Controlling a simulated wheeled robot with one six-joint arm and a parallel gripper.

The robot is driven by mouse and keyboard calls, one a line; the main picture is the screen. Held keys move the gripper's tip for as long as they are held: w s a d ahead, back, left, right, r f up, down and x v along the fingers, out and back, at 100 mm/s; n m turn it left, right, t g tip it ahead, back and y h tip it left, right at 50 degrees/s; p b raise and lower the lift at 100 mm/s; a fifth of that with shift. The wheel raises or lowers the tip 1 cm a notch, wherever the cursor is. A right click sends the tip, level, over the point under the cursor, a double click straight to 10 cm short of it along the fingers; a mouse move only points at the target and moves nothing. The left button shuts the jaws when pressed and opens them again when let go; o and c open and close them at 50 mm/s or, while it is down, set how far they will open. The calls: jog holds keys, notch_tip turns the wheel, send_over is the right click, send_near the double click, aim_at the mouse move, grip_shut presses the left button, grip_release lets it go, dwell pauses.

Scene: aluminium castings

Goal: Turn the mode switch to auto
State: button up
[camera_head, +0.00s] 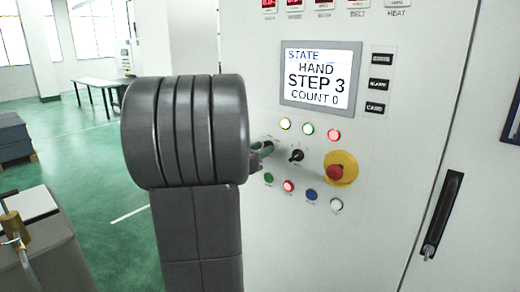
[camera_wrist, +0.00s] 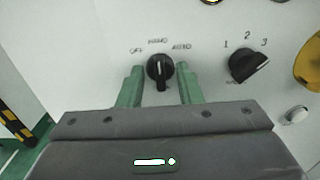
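The mode switch (camera_wrist: 160,72) is a black round knob on the white panel, marked OFF, HAND and AUTO. Its white line points up to HAND. My gripper (camera_wrist: 159,76) is open, with one green finger on each side of the knob and a gap on both sides. I cannot tell how far the fingertips are from the panel. In the head view my gripper (camera_head: 264,149) is at the panel, partly behind my arm, and the mode switch is hidden. The screen (camera_head: 319,76) reads STATE HAND, STEP 3, COUNT 0.
A second black selector (camera_wrist: 247,66), marked 1, 2, 3, is right of the mode switch. A red emergency stop (camera_head: 338,171) on a yellow disc is further right. Lit buttons (camera_head: 308,129) sit above and below. A door handle (camera_head: 443,215) is at the right.

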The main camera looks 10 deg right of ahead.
jog(key=shift+c, duration=0.2)
grip_shut()
jog(key=shift+f+b, duration=0.1)
jog(key=shift+b, duration=0.3)
jog(key=shift+s+d+m+b, duration=0.1)
jog(key=shift+m+b, duration=4.4)
jog(key=shift+b, duration=2.85)
